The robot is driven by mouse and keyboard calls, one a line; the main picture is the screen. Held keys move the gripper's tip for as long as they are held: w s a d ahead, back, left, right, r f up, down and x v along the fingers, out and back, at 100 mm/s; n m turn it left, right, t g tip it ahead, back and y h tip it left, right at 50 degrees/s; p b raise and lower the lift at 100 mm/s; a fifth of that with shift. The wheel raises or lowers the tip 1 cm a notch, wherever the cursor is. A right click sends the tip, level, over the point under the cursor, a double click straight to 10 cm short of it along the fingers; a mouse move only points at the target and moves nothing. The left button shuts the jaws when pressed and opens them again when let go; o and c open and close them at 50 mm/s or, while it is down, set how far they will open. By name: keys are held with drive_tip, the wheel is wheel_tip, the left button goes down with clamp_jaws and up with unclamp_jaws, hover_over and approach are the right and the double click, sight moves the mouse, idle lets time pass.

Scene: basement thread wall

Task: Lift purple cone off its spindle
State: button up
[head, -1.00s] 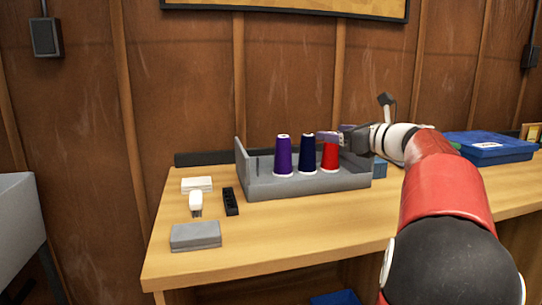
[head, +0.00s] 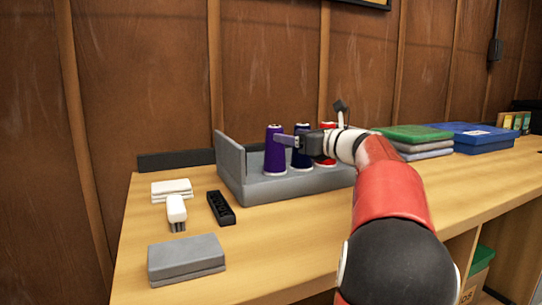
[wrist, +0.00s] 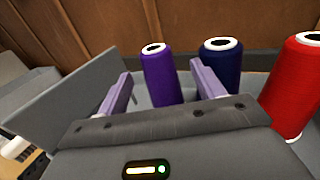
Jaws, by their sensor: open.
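The purple cone (head: 275,152) stands upright at the left of the row in the grey tray (head: 265,189). The navy cone (head: 301,158) and the red cone (head: 327,150) stand to its right, partly behind my arm in the head view. My gripper (head: 285,139) is open beside the purple cone's upper part. In the wrist view the purple cone (wrist: 160,75) shows beyond and between the two open fingers of my gripper (wrist: 160,85), with no visible contact. The navy cone (wrist: 220,65) is behind the right finger. The spindle under the purple cone is hidden.
A grey box (head: 187,259), a white brush (head: 176,212), a black holder (head: 221,207) and white cloths (head: 171,189) lie on the wooden bench left of the tray. A blue bin (head: 480,137) and a green-topped stack (head: 412,134) stand to the right.

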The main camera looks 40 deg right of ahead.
sight(281, 132)
drive_tip(key=w, duration=0.2)
drive_tip(key=w+a, duration=0.1)
drive_tip(key=w, duration=0.3)
drive_tip(key=shift+w+a+r, duration=0.1)
drive_tip(key=shift+a+r, duration=0.1)
drive_tip(key=shift+a, duration=0.05)
drive_tip(key=c, duration=1.4)
drive_tip(key=shift+r, duration=0.1)
wheel_tip(281, 132, up, 20)
drive_tip(key=p, duration=0.9)
drive_tip(key=shift+c, duration=0.2)
